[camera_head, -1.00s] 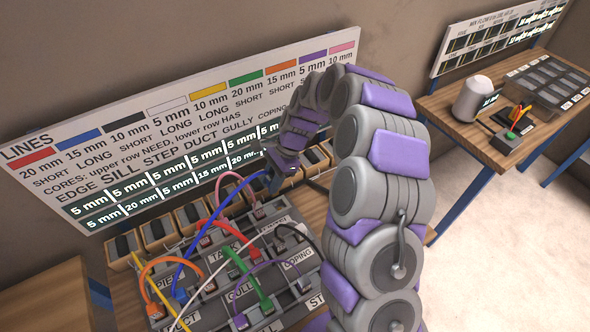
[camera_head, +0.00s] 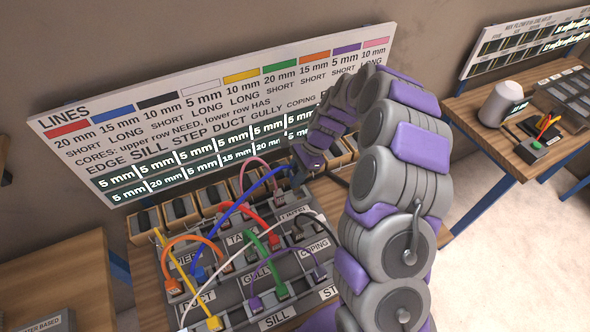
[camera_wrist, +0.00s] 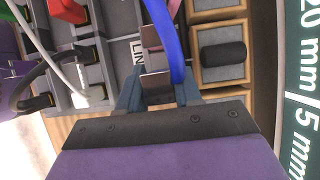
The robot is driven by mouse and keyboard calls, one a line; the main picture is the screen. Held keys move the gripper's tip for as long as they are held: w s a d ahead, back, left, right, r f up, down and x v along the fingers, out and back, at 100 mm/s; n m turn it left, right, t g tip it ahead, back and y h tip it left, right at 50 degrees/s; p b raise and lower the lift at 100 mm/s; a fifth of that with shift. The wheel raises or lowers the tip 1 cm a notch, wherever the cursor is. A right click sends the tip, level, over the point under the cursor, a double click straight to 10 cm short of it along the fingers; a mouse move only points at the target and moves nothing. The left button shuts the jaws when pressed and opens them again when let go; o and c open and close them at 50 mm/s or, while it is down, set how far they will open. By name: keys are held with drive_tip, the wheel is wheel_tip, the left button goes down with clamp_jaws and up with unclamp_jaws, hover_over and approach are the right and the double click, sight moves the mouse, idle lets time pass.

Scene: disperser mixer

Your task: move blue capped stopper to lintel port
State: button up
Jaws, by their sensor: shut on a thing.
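My gripper (camera_head: 298,176) is shut on the capped stopper (camera_wrist: 156,84) at one end of the blue line (camera_head: 242,198). The line's other end is in the panel near the PIER label. The gripper is above the back right of the panel, close to the lintel label (camera_head: 295,213), which shows partly in the wrist view (camera_wrist: 138,52). The lintel port itself I cannot make out clearly.
The panel (camera_head: 236,313) carries red, orange, yellow, green, white, purple and pink lines around the gripper. A row of wooden boxes with dark pieces (camera_head: 180,208) stands behind it, under the LINES board (camera_head: 190,110). A second table (camera_head: 490,140) is at right.

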drive_tip(key=shift+d+f, duration=0.15)
drive_tip(key=shift+f, duration=0.6)
drive_tip(key=shift+d+f, duration=0.15)
drive_tip(key=shift+f, duration=0.6)
drive_tip(key=shift+d, duration=0.55)
drive_tip(key=shift+a+p, duration=0.25)
drive_tip(key=shift+p, duration=0.35)
drive_tip(key=shift+d, duration=0.1)
drive_tip(key=shift+d+r, duration=0.1)
drive_tip(key=shift+d, duration=0.15)
drive_tip(key=shift+a, duration=0.1)
